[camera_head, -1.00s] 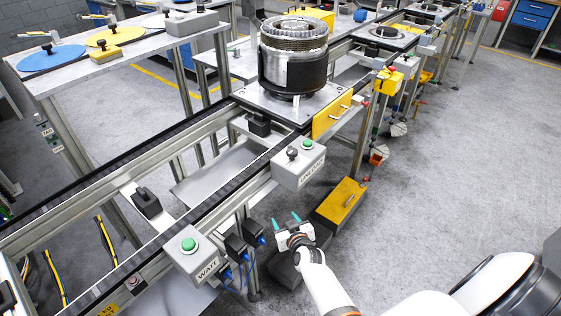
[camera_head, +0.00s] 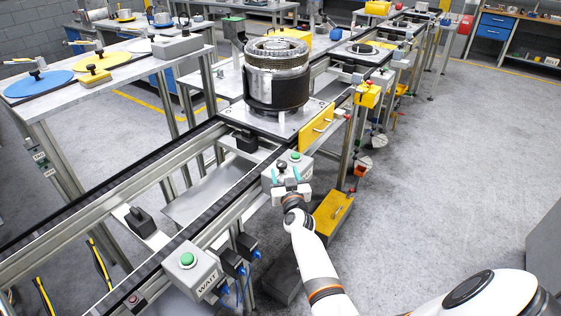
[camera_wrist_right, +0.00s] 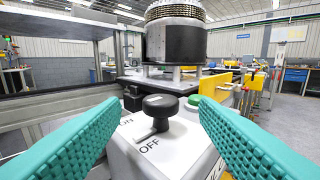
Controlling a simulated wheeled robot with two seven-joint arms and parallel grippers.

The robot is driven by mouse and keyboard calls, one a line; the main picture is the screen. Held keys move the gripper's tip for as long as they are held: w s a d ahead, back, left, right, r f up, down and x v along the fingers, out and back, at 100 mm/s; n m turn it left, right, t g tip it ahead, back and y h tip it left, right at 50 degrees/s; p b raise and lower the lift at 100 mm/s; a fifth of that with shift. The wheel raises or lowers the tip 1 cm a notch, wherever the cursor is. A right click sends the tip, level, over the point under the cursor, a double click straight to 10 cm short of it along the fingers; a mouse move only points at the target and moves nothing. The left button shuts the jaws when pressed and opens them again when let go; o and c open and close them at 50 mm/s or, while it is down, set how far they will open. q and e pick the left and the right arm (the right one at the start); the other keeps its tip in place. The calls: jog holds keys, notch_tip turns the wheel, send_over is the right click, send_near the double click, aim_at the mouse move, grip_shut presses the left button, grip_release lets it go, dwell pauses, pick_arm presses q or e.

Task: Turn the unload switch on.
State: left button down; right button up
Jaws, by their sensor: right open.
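The unload switch is a black knob on a grey control box (camera_head: 272,187), beside a green button (camera_head: 295,157). In the right wrist view the black knob (camera_wrist_right: 159,106) stands upright with its pointer towards the word OFF; the word ON is further left. My right gripper (camera_head: 284,174) is open, with teal fingers, in front of the box. In the right wrist view its fingers lie to the left and right of the knob, with gaps on both sides. The gripper covers the box's label in the head view. My left gripper is not in view.
A large metal clutch assembly (camera_head: 277,80) stands on a pallet on the conveyor behind the box. A second box labelled WAIT (camera_head: 191,270) with a green button is at lower left. A yellow box (camera_head: 333,214) stands low right of my gripper. Open floor lies to the right.

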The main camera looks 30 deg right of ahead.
aim_at(283, 168)
jog(key=b+x, duration=0.1)
jog(key=x, duration=0.5)
jog(key=shift+w+d+f, duration=0.1)
jog(key=shift+f, duration=0.1)
jog(key=shift+w+d+r+b, duration=0.1)
jog(key=shift+w+d+b, duration=0.2)
jog(key=shift+w, duration=0.25)
jog(key=shift+c, duration=0.5)
jog(key=c, duration=0.9)
